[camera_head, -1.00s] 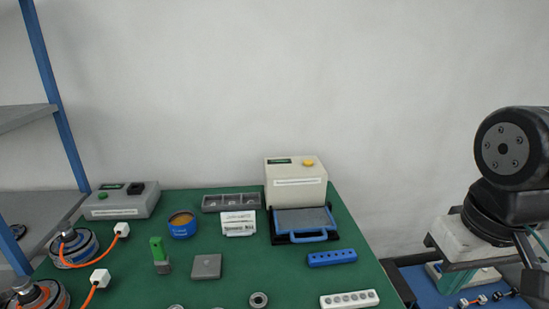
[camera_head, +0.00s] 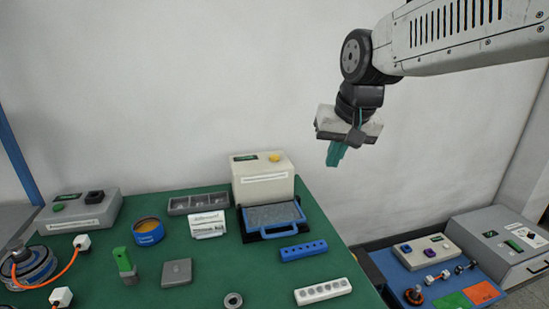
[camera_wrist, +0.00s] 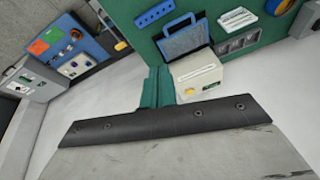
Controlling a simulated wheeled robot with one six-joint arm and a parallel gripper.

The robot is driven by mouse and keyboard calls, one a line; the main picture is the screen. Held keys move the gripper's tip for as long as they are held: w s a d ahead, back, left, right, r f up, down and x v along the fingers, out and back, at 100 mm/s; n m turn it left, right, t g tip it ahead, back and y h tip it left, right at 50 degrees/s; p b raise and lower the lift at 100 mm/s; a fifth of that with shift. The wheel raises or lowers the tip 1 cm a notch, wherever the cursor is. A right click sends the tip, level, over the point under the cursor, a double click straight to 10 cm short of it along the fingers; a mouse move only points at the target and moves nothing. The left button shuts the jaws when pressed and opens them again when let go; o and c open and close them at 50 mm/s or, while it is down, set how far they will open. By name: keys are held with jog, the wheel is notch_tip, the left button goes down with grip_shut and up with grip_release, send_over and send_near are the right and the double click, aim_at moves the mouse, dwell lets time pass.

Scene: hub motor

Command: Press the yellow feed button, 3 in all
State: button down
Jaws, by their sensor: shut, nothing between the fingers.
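The yellow feed button (camera_head: 275,157) sits on top of a cream box (camera_head: 262,184) at the back right of the green bench. A blue-handled tray (camera_head: 272,217) lies in front of that box. My gripper (camera_head: 335,163) hangs in the air to the right of the box and points down, its teal fingers shut and empty. In the wrist view the yellow button (camera_wrist: 189,91) shows on the cream box (camera_wrist: 198,72), close beside the fingers (camera_wrist: 157,72). The gripper is apart from the button.
The green bench (camera_head: 210,270) holds a blue block (camera_head: 303,251), a white strip with holes (camera_head: 323,291), a blue tin (camera_head: 148,231) and a grey box with a green button (camera_head: 80,211). A blue side table (camera_head: 390,265) stands lower right. The wall is behind.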

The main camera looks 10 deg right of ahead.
jog(key=w+a+f+m+t, duration=0.1)
jog(key=w+m+t, duration=0.2)
jog(key=w, duration=2.1)
jog(key=m+t, duration=0.2)
send_over(275, 158)
notch_tip(275, 158, down, 6)
jog(key=shift+w+d+r, duration=0.1)
jog(key=shift+w, duration=0.05)
jog(key=shift+f, duration=4.45)
jog(key=shift+f, duration=0.1)
jog(key=shift+f, duration=0.3)
